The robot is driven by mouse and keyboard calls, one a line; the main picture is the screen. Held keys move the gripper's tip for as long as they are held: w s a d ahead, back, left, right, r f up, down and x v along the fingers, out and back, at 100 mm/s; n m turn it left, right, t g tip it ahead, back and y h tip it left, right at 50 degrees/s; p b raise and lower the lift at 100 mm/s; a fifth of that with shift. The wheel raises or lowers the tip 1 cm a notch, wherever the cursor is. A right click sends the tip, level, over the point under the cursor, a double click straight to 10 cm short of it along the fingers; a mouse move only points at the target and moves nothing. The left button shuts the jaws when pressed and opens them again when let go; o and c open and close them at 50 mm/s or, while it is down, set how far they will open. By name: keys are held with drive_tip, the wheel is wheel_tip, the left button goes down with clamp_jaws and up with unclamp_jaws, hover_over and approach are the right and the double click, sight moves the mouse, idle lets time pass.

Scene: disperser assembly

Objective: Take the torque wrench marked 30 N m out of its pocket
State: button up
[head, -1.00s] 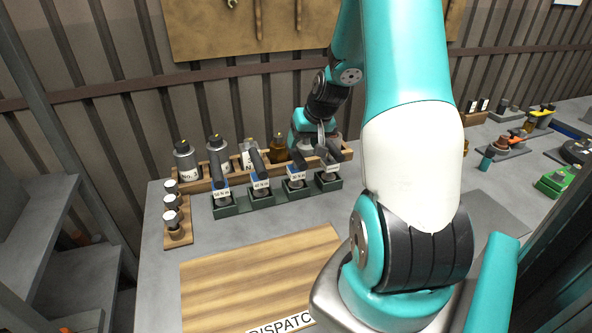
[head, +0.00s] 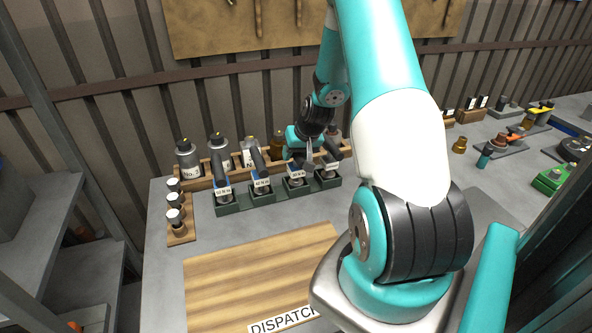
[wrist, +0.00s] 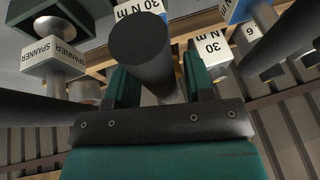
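The torque wrench marked 30 N m (head: 296,176) stands in the third pocket from the left of the dark green rack (head: 290,195). In the wrist view its label (wrist: 138,8) shows at the top edge, with another 30 N m label to the right. My gripper (head: 309,156) is low over the right part of the rack. In the wrist view a dark round handle (wrist: 150,50) stands between the fingers of my gripper (wrist: 160,85). A small gap shows beside the handle, so the fingers look open around it. My arm's wrist partly hides the handle in the head view.
Two other labelled torque wrenches (head: 262,187) stand to the left. The spanner pocket (head: 328,180) is close on the right; its label (wrist: 55,50) shows in the wrist view. Bottles (head: 187,160) stand behind. The wooden dispatch board (head: 260,275) in front is clear.

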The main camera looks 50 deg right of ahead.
clamp_jaws()
drive_tip(key=shift+r, duration=0.1)
